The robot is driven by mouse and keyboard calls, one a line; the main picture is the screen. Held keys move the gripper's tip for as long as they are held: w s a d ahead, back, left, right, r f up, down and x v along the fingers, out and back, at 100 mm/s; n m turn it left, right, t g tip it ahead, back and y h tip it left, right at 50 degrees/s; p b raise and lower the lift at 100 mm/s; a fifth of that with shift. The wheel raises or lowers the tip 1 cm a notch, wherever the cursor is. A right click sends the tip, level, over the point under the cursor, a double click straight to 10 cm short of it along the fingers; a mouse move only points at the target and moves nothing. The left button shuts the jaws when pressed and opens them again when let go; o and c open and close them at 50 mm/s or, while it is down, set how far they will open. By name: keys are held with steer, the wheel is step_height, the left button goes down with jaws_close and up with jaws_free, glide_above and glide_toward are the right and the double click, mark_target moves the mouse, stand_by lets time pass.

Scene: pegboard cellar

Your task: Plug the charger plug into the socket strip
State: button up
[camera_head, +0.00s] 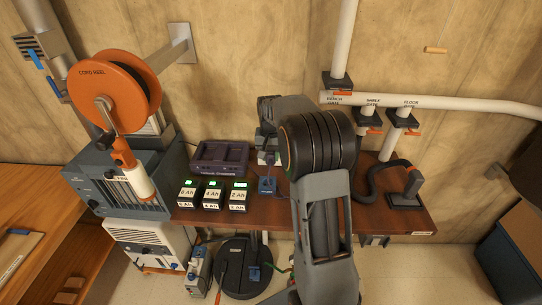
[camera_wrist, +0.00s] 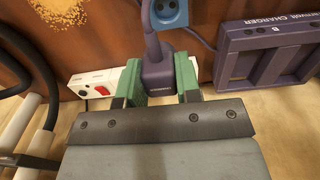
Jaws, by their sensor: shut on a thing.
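My gripper (camera_wrist: 158,84) is shut on the dark purple charger plug (camera_wrist: 157,76), with a green-padded finger on each side of it in the wrist view. A purple cord (camera_wrist: 150,28) rises from the plug's top in that view. The white socket strip (camera_wrist: 90,78), with a red switch, lies behind the plug and fingers. The plug and fingers hide its middle, so I cannot tell whether the plug touches it or how its prongs line up. In the head view, part of the white strip (camera_head: 268,157) shows below my gripper, at the table's back.
A blue socket block (camera_head: 266,186) stands in front of the strip; its round face shows in the wrist view (camera_wrist: 170,13). The purple charger (camera_head: 219,156) and several battery packs (camera_head: 212,196) are to its left. A black hose (camera_head: 370,180) is at right.

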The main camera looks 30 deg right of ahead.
steer(key=w+d+f+p, duration=0.1)
steer(key=w+d+p, duration=0.1)
steer(key=w+p, duration=0.2)
steer(key=w+d+f+p, duration=0.1)
steer(key=w+d+p, duration=0.2)
steer(key=w, duration=0.7)
steer(key=shift+w+f+p, duration=0.2)
steer(key=shift+w+p, duration=0.05)
steer(key=shift+p, duration=0.6)
steer(key=shift+d, duration=0.1)
steer(key=shift+f, duration=0.15)
steer(key=shift+f+b, duration=0.85)
steer(key=shift+f, duration=0.55)
steer(key=shift+f+b, duration=0.9)
steer(key=shift+f, duration=0.45)
stand_by(2.7)
